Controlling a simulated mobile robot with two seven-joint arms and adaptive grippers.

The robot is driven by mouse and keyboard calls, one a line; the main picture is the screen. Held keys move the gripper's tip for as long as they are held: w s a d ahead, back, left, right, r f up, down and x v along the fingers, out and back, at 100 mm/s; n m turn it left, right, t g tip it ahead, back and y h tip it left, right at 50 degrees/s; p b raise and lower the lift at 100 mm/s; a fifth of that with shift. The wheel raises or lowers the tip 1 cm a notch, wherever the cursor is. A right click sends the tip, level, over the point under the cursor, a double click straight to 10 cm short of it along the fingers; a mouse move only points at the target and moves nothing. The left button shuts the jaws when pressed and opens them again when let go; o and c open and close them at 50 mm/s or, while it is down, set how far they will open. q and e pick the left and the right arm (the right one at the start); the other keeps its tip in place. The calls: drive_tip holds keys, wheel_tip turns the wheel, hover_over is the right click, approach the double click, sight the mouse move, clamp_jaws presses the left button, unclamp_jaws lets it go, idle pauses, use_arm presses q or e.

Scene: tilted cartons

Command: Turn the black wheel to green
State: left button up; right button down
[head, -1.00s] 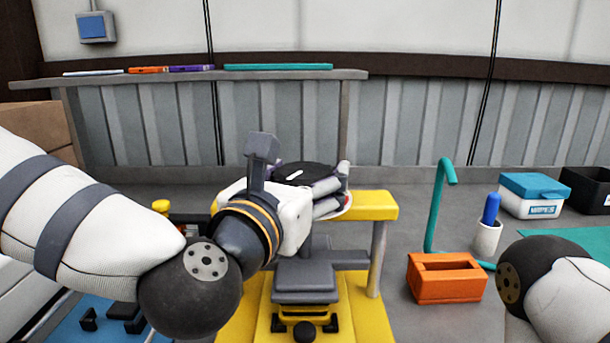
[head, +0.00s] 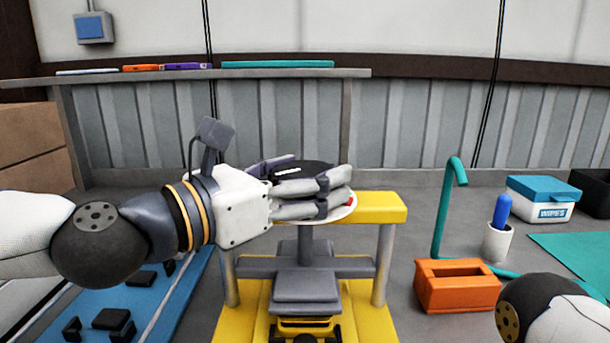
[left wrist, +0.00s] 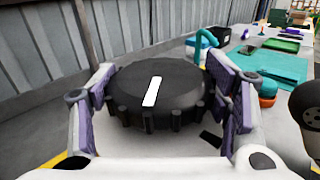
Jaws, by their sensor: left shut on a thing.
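The black wheel (head: 318,168) lies flat on top of the yellow stand (head: 370,208), with a white pointer mark on its top. My left gripper (head: 308,178) reaches in from the left and is shut on the wheel, one finger on its far side and one on its near side. In the left wrist view the wheel (left wrist: 165,88) sits between the two finger pads. A pale plate (head: 340,213) with a bit of red shows under the wheel; no green on it is visible, and the fingers hide most of it. My right gripper is out of view.
An orange block (head: 457,292) with a slot, a teal hooked rod (head: 441,210), a white cup (head: 497,243) with a blue-handled thing and a wipes box (head: 540,201) stand to the right. A blue mat (head: 165,313) with dark parts lies at left.

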use_arm(q)
drive_tip(key=o, duration=1.2)
drive_tip(key=shift+c, duration=0.2)
drive_tip(key=v, duration=0.7)
drive_tip(key=shift+s+a, duration=0.15)
drive_tip(key=shift+a, duration=0.05)
